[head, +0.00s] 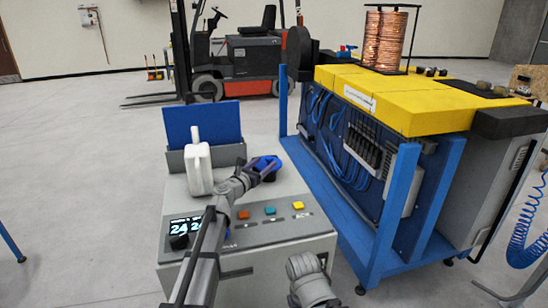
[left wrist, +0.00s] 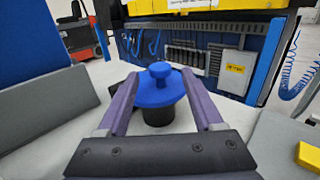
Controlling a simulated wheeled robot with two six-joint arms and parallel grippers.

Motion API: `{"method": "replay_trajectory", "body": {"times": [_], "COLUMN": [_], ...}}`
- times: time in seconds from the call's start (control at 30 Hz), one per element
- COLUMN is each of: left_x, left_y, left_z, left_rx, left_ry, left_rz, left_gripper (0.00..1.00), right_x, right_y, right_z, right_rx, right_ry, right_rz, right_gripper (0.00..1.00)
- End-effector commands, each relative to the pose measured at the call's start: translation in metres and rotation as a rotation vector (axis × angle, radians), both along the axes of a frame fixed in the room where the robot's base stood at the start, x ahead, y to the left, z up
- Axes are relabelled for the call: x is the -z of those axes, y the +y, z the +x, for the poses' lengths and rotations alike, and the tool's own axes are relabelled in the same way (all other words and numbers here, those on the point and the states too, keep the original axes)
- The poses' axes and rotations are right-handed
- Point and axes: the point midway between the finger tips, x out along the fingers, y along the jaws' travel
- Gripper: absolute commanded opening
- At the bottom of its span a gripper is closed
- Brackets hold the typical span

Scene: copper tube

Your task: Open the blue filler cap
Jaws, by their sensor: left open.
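The blue filler cap (head: 270,162) sits on top of the grey machine cabinet, at its back right. In the left wrist view the cap (left wrist: 158,92) has a raised knob and a wide rim, and sits on a short black neck. My left gripper (head: 259,172) is at the cap, partly covering it in the head view. In the left wrist view its two purple fingers (left wrist: 160,82) stand apart, one on each side of the cap. I cannot tell whether they touch it.
A white jug (head: 199,168) stands left of the cap, before an upright blue panel (head: 202,122). The grey cabinet (head: 285,234) has coloured buttons and a display on its front. A blue-framed machine with yellow covers (head: 410,102) stands close on the right. Open floor lies left.

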Motion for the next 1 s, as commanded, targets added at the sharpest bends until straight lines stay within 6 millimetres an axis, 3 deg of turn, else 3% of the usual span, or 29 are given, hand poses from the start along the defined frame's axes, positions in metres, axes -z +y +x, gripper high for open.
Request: {"method": "replay_trajectory", "body": {"times": [0.47, 0.8, 1.0], "left_x": [0.0, 0.0, 0.0], "left_y": [-0.03, -0.033, -0.033], "left_z": [0.06, 0.064, 0.064], "left_rx": [0.001, 0.0, 0.0], "left_ry": [0.0, 0.0, 0.0], "left_rz": [0.001, 0.001, 0.001], "left_gripper": [0.68, 0.68, 0.46], "right_x": [0.0, 0.0, 0.0], "right_y": [0.0, 0.0, 0.0], "right_z": [0.0, 0.0, 0.0], "right_rx": [0.0, 0.0, 0.0], "right_ry": [0.0, 0.0, 0.0], "right_rz": [0.0, 0.0, 0.0], "right_gripper": [0.5, 0.5, 0.5]}}
